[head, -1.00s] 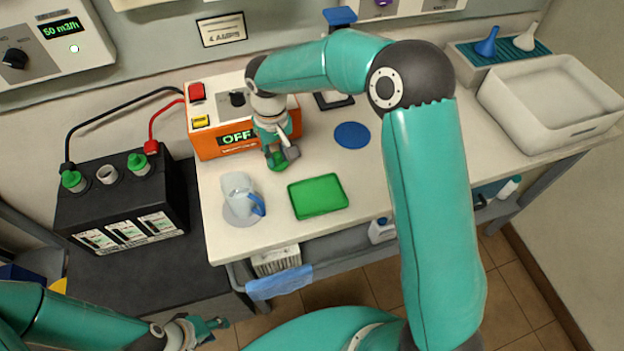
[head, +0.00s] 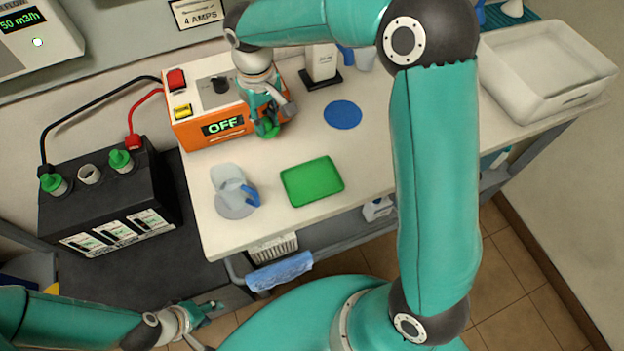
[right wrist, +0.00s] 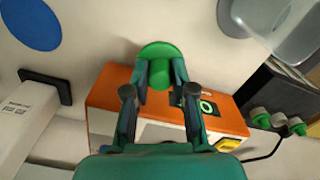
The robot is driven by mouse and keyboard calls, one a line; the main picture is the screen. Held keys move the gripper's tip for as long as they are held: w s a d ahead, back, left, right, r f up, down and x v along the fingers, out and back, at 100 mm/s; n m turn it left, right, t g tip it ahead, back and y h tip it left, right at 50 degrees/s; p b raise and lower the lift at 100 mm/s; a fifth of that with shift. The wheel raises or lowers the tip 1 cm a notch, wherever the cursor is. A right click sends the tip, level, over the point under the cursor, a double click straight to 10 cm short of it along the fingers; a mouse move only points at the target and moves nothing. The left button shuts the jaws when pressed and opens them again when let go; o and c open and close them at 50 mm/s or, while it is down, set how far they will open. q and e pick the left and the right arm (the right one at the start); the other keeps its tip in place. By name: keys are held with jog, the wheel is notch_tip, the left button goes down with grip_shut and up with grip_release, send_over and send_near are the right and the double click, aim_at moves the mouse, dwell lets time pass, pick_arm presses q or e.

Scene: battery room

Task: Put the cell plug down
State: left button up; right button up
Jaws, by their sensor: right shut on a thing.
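My right gripper (head: 272,113) is shut on the green cell plug (head: 267,129), in front of the right end of the orange charger. The plug also shows between the fingertips in the right wrist view (right wrist: 158,63). Its height above the bench is hard to tell. The black battery (head: 105,205) stands at the left. Two of its openings carry green plugs, and the middle opening (head: 89,175) is uncovered. An empty green tray (head: 312,182) lies on the bench, to the right of and nearer than the held plug. My left gripper (head: 207,312) is low at the front; its jaws are unclear.
The orange charger (head: 205,125) reads OFF; black and red cables run to the battery. A clear jug (head: 230,185) with a blue handle stands left of the tray. A blue disc (head: 342,114) lies behind the tray. A white basin (head: 540,70) stands far right.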

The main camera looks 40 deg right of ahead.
jog(key=s+d+r+n+b, duration=0.25)
jog(key=s+r+n, duration=0.25)
jog(key=s+r, duration=0.65)
jog(key=f, duration=2)
jog(key=shift+s+d, duration=0.3)
jog(key=shift+d, duration=0.1)
jog(key=o, duration=0.8)
jog(key=shift+o, duration=0.2)
